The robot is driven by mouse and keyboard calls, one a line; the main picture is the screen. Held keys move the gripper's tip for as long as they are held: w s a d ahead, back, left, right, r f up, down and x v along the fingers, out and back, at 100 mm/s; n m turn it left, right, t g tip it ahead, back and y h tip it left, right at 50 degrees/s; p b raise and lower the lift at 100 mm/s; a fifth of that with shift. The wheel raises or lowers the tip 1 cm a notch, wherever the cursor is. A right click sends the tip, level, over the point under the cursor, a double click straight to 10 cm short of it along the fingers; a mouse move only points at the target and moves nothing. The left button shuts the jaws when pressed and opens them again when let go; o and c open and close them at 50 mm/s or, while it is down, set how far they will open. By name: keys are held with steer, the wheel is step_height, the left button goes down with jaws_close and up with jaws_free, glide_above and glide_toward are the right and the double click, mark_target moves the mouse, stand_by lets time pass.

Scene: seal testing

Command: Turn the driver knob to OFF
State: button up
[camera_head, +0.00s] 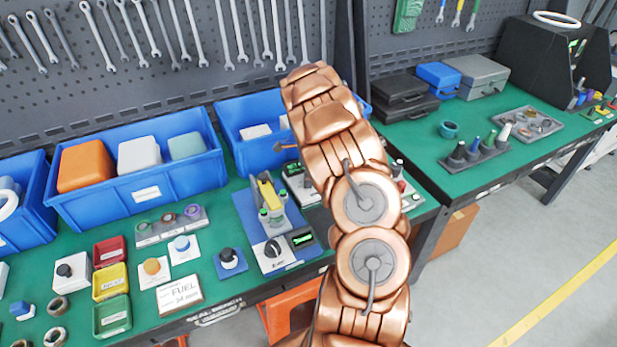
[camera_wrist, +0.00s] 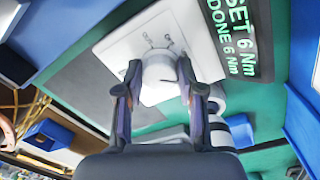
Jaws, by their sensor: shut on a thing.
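The driver knob (camera_wrist: 158,70) is a round, pale knob on a white plate (camera_wrist: 118,48) with small dark marks around it, too small to read surely. My gripper (camera_wrist: 160,88) has one dark finger on each side of the knob and is shut on it. A dark display (camera_wrist: 236,38) beside the plate reads "SET 6 Nm" and "DONE 6 Nm" in pale letters. In the head view my copper arm covers the knob and gripper.
In the head view, a yellow-and-green device (camera_head: 268,200) on a blue base stands left of my arm. Blue bins (camera_head: 140,200) line the back of the green bench. Coloured trays (camera_head: 110,282) and other knobs (camera_head: 229,257) lie to the left.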

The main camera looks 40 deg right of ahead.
steer(key=c, duration=0.3)
steer(key=shift+f, duration=0.1)
steer(key=n+b, duration=0.2)
steer(key=b, duration=0.1)
steer(key=shift+a+f+b, duration=0.1)
steer(key=shift+f+b, duration=0.1)
steer(key=shift+b, duration=0.1)
steer(key=n+b, duration=0.4)
steer(key=shift+n, duration=0.4)
steer(key=n+b, duration=0.3)
steer(key=n, duration=0.1)
steer(key=shift+s+r+n, duration=0.1)
steer(key=shift+n, duration=0.2)
steer(key=n+b, duration=0.2)
steer(key=n, duration=0.2)
steer(key=shift+r+h, duration=0.2)
steer(key=shift+h, duration=0.1)
steer(key=shift+s+n+b, duration=0.1)
steer(key=shift+n+b, duration=0.2)
